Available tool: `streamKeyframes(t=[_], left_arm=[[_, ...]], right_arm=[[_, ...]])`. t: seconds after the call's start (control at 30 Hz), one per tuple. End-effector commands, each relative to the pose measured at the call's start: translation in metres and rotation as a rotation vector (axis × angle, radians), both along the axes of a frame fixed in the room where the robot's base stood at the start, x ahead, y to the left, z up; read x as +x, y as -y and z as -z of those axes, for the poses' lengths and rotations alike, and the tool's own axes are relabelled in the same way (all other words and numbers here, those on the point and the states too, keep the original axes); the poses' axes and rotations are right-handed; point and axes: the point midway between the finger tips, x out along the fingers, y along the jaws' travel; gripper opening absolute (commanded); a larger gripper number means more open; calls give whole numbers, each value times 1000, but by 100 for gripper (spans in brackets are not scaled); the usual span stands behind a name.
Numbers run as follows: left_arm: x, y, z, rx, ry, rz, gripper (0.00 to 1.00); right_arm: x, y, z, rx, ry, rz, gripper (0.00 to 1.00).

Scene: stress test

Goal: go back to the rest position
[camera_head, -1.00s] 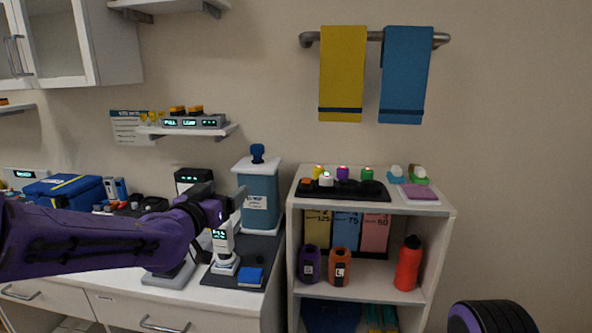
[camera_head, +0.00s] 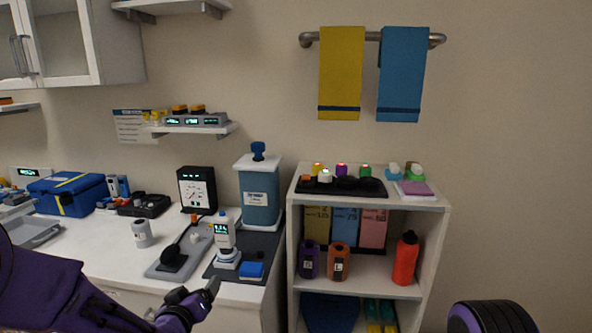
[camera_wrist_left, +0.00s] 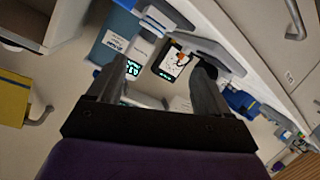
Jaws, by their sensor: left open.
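My left gripper (camera_head: 207,291) is low in front of the counter edge in the head view. It is purple and black, and nothing shows between its fingers. In the left wrist view its two dark fingers (camera_wrist_left: 160,78) are spread apart and empty, with the counter and its devices seen beyond them, tilted. My right gripper is not in view.
The white counter (camera_head: 105,245) holds a handheld meter (camera_head: 225,240), a blue-grey tank (camera_head: 260,200), a gauge box (camera_head: 197,190) and a blue case (camera_head: 68,194). A shelf unit (camera_head: 291,235) with bottles stands to the right. Open floor space is not visible.

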Motion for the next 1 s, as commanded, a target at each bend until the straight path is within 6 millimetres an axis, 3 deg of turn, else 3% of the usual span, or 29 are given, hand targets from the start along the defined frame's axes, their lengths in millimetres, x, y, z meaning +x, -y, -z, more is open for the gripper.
streamKeyframes(t=[0.03,0.1,0.17,0.3,0.4,0.53,0.6,0.7,1.0], left_arm=[[-19,-7,36,-9,-72,-34,79],[-53,-20,88,-19,-182,-96,79],[-87,-31,130,-19,-280,-148,79],[-184,-55,211,12,-518,-256,79],[-258,-68,252,54,-691,-304,79],[-333,-75,284,100,-869,-314,79],[-357,-76,294,112,-925,-311,79],[-372,-75,300,118,-961,-309,79],[-372,-75,300,118,-962,-307,79]], right_arm=[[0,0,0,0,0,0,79],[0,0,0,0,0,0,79],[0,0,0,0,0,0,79],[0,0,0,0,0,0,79],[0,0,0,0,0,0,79],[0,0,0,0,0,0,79],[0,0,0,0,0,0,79],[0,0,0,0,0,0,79],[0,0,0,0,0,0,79]])
